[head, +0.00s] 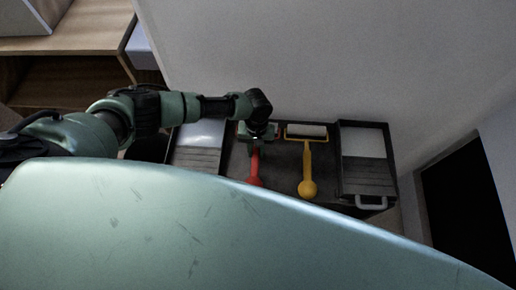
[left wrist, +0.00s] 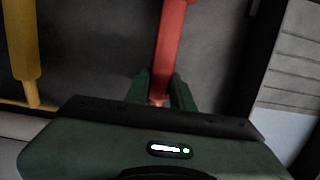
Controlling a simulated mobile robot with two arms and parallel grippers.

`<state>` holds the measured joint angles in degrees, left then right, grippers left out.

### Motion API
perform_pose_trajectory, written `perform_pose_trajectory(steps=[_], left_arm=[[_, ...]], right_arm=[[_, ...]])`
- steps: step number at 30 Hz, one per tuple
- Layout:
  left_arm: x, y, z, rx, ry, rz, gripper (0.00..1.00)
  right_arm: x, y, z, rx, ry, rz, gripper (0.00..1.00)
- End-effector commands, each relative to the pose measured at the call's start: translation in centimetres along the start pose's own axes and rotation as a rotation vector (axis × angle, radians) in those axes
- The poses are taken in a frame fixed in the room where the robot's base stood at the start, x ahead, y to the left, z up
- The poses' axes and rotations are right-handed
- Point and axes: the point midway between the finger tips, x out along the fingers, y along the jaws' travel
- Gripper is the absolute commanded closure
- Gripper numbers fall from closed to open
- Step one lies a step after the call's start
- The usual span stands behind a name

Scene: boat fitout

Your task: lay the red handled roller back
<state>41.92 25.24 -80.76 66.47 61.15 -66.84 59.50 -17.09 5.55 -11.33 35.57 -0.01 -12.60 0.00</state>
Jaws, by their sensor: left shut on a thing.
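The red handled roller (head: 255,168) is on or just above the dark tray surface, between a paint tray on its left and the yellow handled roller on its right. Its red handle also shows in the left wrist view (left wrist: 171,45), running away from my gripper. My left gripper (head: 257,138) is over the far end of the red handle. In the left wrist view its two green fingers (left wrist: 160,92) are shut on the red roller. The roller's head is hidden by my gripper, and part of the handle by my own body. I cannot tell whether it touches the surface. My right gripper is out of view.
The yellow handled roller (head: 307,170) lies to the right. A paint tray (head: 366,177) with a grey handle stands at the far right, another paint tray (head: 196,158) at the left. A pale wall (head: 330,60) rises behind. A wooden shelf (head: 85,45) stands at upper left.

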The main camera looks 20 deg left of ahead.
Motion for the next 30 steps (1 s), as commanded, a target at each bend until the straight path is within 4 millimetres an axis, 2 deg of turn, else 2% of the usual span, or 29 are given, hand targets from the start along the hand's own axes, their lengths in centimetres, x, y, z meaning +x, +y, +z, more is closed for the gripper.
perform_pose_trajectory(steps=[2, 3, 5, 10, 17, 27, 30], left_arm=[[0.0, 0.0, 0.0, 0.000, 0.000, 0.000, 1.00], [0.0, 0.0, 0.0, 0.000, 0.000, 0.000, 0.66], [0.0, 0.0, 0.0, 0.000, 0.000, 0.000, 0.52], [0.0, 0.0, 0.0, 0.000, 0.000, 0.000, 0.52], [-0.7, 0.0, 0.0, 0.000, 0.000, 0.001, 0.52], [-6.2, 0.1, 0.0, 0.000, 0.000, 0.002, 0.52], [-7.2, 0.0, 0.0, 0.000, 0.000, 0.000, 0.52]], right_arm=[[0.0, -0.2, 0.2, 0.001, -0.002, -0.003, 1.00], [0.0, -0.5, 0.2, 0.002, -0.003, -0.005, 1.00], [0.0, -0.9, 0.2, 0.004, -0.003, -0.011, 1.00], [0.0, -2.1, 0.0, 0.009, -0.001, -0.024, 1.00], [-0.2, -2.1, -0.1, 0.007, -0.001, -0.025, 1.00], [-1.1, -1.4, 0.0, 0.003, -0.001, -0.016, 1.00], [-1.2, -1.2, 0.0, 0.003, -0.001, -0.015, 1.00]])
